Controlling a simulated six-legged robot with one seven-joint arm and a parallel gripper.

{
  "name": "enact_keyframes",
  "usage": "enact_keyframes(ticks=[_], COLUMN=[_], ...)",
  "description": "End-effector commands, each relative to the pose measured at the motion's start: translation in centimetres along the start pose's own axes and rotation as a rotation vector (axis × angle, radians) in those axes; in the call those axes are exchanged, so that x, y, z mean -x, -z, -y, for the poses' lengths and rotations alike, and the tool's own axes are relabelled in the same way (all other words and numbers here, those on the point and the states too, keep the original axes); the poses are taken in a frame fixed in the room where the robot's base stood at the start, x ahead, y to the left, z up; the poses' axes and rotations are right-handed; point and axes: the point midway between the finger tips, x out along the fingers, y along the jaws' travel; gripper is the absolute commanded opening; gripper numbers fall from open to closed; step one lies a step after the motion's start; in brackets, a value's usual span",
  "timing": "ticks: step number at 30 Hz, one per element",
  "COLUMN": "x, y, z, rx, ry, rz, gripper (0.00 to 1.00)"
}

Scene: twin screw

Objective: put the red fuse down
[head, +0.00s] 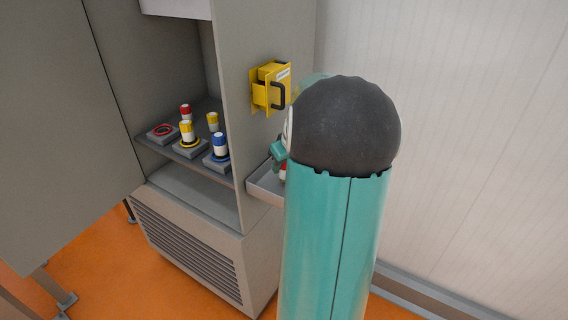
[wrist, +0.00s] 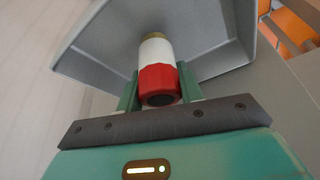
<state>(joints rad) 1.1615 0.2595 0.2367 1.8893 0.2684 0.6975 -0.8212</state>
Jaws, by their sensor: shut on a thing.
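My gripper (wrist: 158,84) is shut on a red fuse (wrist: 157,55), with a green finger on each side of its red cap. The fuse has a white body and a brass-coloured far end. That end is over the grey tray (wrist: 95,52); I cannot tell whether it touches the tray floor. In the head view my gripper (head: 278,152) is at the tray (head: 263,184) on the cabinet's side. My arm hides most of the tray, and only a sliver of the held fuse (head: 283,172) shows.
On the cabinet shelf, a red-ringed socket (head: 162,131) is empty. A yellow fuse (head: 187,133) and a blue fuse (head: 220,145) stand in sockets. Red-topped (head: 186,112) and yellow-topped (head: 212,121) fuses stand behind. A yellow box with a black handle (head: 270,87) is mounted above the tray.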

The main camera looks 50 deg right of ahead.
Motion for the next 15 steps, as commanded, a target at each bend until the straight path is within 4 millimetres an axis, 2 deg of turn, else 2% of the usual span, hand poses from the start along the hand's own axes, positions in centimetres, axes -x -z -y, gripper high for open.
enact_keyframes(ticks=[15], x=[-1.11], y=[-0.46], z=[0.04], rx=[0.001], ry=[0.001], rz=[0.001], gripper=[0.05])
